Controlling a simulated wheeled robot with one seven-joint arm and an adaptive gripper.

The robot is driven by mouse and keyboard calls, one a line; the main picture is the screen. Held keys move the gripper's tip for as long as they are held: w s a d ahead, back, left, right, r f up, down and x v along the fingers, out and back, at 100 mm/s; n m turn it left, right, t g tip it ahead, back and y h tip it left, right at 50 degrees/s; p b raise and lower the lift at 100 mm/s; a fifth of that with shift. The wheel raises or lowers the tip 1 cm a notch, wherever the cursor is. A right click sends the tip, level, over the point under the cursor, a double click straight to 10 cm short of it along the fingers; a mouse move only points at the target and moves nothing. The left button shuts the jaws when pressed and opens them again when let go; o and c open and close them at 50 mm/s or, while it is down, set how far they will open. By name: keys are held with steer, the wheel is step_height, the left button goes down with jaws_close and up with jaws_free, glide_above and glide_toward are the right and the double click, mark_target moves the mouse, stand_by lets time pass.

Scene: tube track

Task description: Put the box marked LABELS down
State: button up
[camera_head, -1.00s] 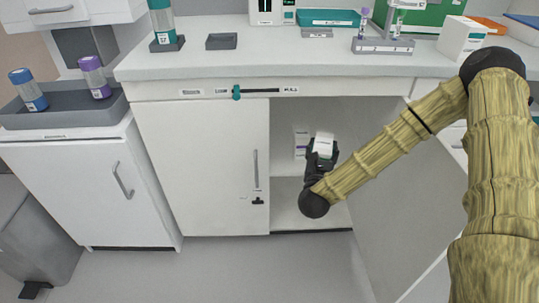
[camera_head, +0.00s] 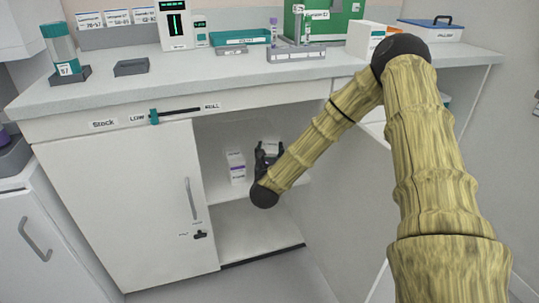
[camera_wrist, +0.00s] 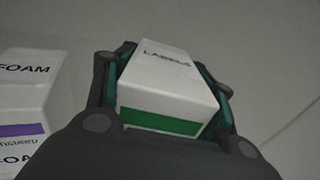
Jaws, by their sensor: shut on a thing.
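The white box marked LABELS (camera_wrist: 165,75), with a green band, is between the fingers of my gripper (camera_wrist: 168,88) in the wrist view. My gripper is shut on it. In the head view my gripper (camera_head: 268,158) is inside the open cabinet, and only a pale top part of the box (camera_head: 271,146) shows above the dark fingers. A white box marked FOAM (camera_wrist: 22,95), with a purple band, stands to the left, apart from my gripper; it also shows in the head view (camera_head: 237,168). I cannot tell whether the LABELS box touches the shelf.
The cabinet shelf (camera_head: 222,192) is under the FOAM box, with an empty lower space below. A shut white door (camera_head: 125,210) is at the left. The counter (camera_head: 260,82) overhangs the opening and carries a holder (camera_head: 131,67), racks and boxes.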

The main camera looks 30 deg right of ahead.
steer(key=x, duration=0.4)
steer(key=b+x, duration=0.1)
steer(key=x, duration=0.1)
steer(key=shift+d+f, duration=0.25)
steer(key=shift+f, duration=0.1)
steer(key=shift+f+b, duration=0.85)
steer(key=shift+f, duration=0.85)
steer(key=shift+f, duration=0.15)
steer(key=o, duration=1.3)
steer(key=shift+r, duration=0.25)
steer(key=p+v, duration=0.2)
steer(key=v, duration=1)
steer(key=shift+f+p, duration=0.15)
steer(key=shift+p, duration=0.15)
